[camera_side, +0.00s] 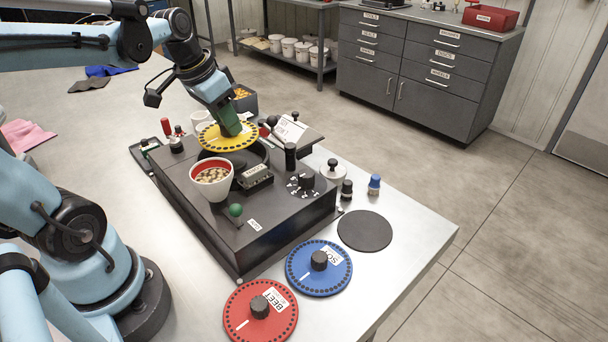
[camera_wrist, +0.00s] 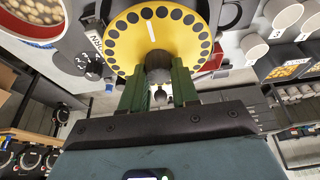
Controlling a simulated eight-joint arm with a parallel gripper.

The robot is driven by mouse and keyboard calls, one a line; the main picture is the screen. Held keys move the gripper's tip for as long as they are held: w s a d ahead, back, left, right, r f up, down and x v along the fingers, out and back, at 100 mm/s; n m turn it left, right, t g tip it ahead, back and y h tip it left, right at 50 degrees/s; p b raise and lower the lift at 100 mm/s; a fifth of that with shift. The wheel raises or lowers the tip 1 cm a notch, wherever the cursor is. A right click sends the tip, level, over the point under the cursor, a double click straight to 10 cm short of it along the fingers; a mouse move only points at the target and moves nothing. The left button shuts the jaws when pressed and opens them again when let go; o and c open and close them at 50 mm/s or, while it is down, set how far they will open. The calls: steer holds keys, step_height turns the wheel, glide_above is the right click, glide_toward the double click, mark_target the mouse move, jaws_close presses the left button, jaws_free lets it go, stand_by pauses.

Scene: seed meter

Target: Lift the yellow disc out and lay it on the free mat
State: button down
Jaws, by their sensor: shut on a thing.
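The yellow disc (camera_side: 216,139) has a ring of dark holes and hangs just above the dark round opening of the seed meter (camera_side: 250,210). My gripper (camera_side: 236,129) is shut on the disc's central knob. In the wrist view the green fingers of my gripper (camera_wrist: 158,88) close on both sides of the dark knob (camera_wrist: 159,66), with the yellow disc (camera_wrist: 128,42) beyond. The free mat (camera_side: 365,231) is a bare dark round at the right of the table's front part.
A red disc (camera_side: 261,312) and a blue disc (camera_side: 319,268) lie at the table's front. A seed cup (camera_side: 212,180), a green-knobbed lever (camera_side: 236,210) and a tilted cover (camera_side: 291,130) stand close around the opening. A blue-capped bottle (camera_side: 374,184) stands behind the mat.

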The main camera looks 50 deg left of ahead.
steer(key=shift+r, duration=0.65)
steer(key=r, duration=0.4)
steer(key=shift+w+d, duration=0.2)
steer(key=shift+w, duration=0.05)
steer(key=w+d+m+g+h, duration=0.1)
steer(key=w+d+m, duration=0.3)
steer(key=d, duration=0.5)
steer(key=w+d+m+h, duration=0.1)
steer(key=w+d+m, duration=0.3)
steer(key=d, duration=0.4)
steer(key=w+d+m+g+h, duration=0.1)
steer(key=w+d+m, duration=0.3)
steer(key=d, duration=0.5)
steer(key=shift+f, duration=9.65)
steer(key=shift+f, duration=0.3)
